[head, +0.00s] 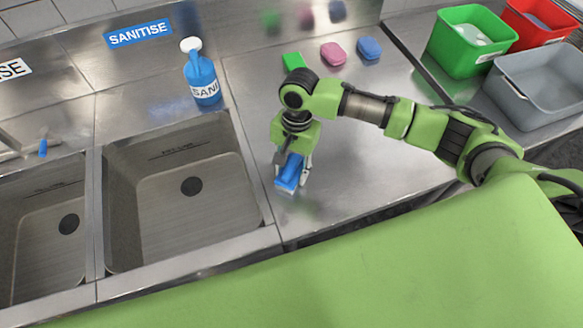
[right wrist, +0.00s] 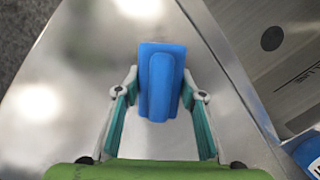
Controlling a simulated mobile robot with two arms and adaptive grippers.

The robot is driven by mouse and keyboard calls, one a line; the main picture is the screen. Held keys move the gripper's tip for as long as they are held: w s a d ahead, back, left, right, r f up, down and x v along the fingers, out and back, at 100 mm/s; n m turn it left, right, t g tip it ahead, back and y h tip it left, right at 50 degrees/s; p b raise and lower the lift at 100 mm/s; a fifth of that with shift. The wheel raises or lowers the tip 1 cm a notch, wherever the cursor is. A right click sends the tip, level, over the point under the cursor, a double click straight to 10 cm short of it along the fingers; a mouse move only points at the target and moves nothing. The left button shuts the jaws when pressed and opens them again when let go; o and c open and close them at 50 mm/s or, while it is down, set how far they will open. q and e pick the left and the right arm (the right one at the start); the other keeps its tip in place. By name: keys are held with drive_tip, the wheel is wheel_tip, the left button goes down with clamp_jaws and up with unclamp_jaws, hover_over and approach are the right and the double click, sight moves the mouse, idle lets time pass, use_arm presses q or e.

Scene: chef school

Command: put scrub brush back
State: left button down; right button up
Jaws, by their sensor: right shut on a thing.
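The blue scrub brush (head: 289,174) is at the steel counter (head: 345,190) just right of the sink basin. My right gripper (head: 293,169) points down over it and is shut on it. In the right wrist view the brush (right wrist: 160,82) shows its raised grip between the two fingers of my right gripper (right wrist: 164,92). I cannot tell whether its underside touches the counter. My left gripper is not in view.
Two sink basins (head: 185,215) lie to the left. A blue sanitiser bottle (head: 202,75) stands behind them. Green (head: 292,61), pink (head: 333,53) and blue (head: 369,47) sponges lie at the back. Green (head: 466,45), red (head: 540,28) and grey (head: 540,85) tubs stand right.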

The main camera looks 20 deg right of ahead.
sight(295, 160)
drive_tip(key=shift+f, duration=0.1)
drive_tip(key=o, duration=1.1)
drive_tip(key=r+b, duration=0.1)
drive_tip(key=r, duration=0.3)
drive_tip(key=w+r+b, duration=0.1)
drive_tip(key=r, duration=0.3)
drive_tip(key=d+r, duration=0.1)
drive_tip(key=r, duration=0.3)
drive_tip(key=shift+w+d+r+b, duration=0.1)
drive_tip(key=shift+w+b, duration=0.15)
drive_tip(key=shift+b, duration=0.15)
drive_tip(key=shift+s, duration=0.1)
